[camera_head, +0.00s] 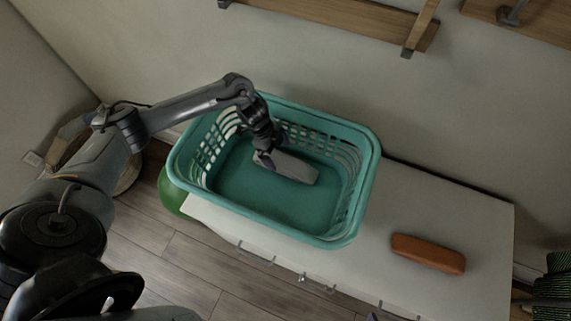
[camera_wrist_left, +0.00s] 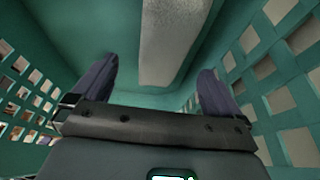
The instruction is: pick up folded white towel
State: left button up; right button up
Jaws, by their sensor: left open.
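The folded white towel (camera_head: 292,167) looks pale grey and lies inside the teal laundry basket (camera_head: 359,190), towards its back wall. My left arm reaches over the basket's left rim, and my left gripper (camera_head: 264,159) is down inside, at the towel's left end. In the left wrist view the gripper (camera_wrist_left: 156,85) has its two dark fingers wide apart. The towel (camera_wrist_left: 172,40) shows as a pale strip beyond and between them, with a visible gap to each finger. Whether the fingertips reach past its near end is hard to tell. My right gripper is not in view.
The basket stands on a white cabinet (camera_head: 455,205). A brown oblong case (camera_head: 428,253) lies on the cabinet's right part. The slatted basket walls (camera_wrist_left: 290,85) rise close on both sides of my gripper. Wooden shelves (camera_head: 330,14) hang on the wall behind.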

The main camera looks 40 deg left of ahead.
aim_at(284, 161)
pick_arm(q)
jog(key=shift+x, duration=3.4)
jog(key=shift+w+d, duration=0.1)
jog(key=shift+w, duration=0.05)
jog(key=shift+c, duration=0.2)
jog(key=shift+r, duration=0.1)
jog(key=c, duration=1.1)
